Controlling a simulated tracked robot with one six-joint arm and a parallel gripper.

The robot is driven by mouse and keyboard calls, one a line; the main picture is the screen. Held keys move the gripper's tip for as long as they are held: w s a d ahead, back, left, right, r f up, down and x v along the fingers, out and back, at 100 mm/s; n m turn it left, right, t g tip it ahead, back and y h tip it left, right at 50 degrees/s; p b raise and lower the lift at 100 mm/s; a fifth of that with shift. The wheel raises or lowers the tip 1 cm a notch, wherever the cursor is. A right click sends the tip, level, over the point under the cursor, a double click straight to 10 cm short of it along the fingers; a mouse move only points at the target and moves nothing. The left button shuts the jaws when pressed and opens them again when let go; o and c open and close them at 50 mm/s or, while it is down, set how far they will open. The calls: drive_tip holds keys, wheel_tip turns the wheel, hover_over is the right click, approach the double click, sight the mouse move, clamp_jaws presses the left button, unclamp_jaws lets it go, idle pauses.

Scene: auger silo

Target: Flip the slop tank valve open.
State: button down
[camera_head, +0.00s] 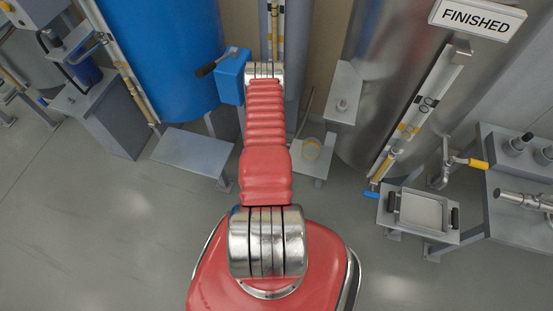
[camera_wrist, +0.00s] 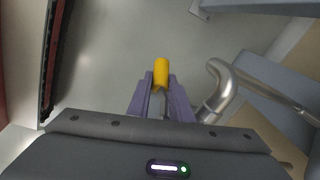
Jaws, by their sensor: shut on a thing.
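In the wrist view, my gripper (camera_wrist: 160,88) has its two purple fingers closed around the lower end of a short yellow handle (camera_wrist: 161,68). The handle's upper part sticks out past the fingertips. A bent steel pipe (camera_wrist: 222,88) curves just right of the fingers, and a thin grey rod runs from it to the right. No label shows here, so I cannot read which tank this valve serves. In the head view, my red arm reaches up and away, and it hides my gripper and this handle.
A blue tank (camera_head: 155,55) stands at the left, and a steel tank with a FINISHED sign (camera_head: 477,17) at the right. The near floor is clear.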

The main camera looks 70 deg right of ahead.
drive_tip(key=shift+a+t, duration=0.1)
drive_tip(key=shift+t, duration=0.3)
drive_tip(key=shift+r, duration=0.1)
drive_tip(key=shift+w+t, duration=0.1)
drive_tip(key=shift+t, duration=0.2)
drive_tip(key=shift+w+r+t, duration=0.2)
drive_tip(key=shift+w+t, duration=0.05)
drive_tip(key=shift+t, duration=0.25)
idle(0.7)
drive_tip(key=c, duration=1.6)
unclamp_jaws()
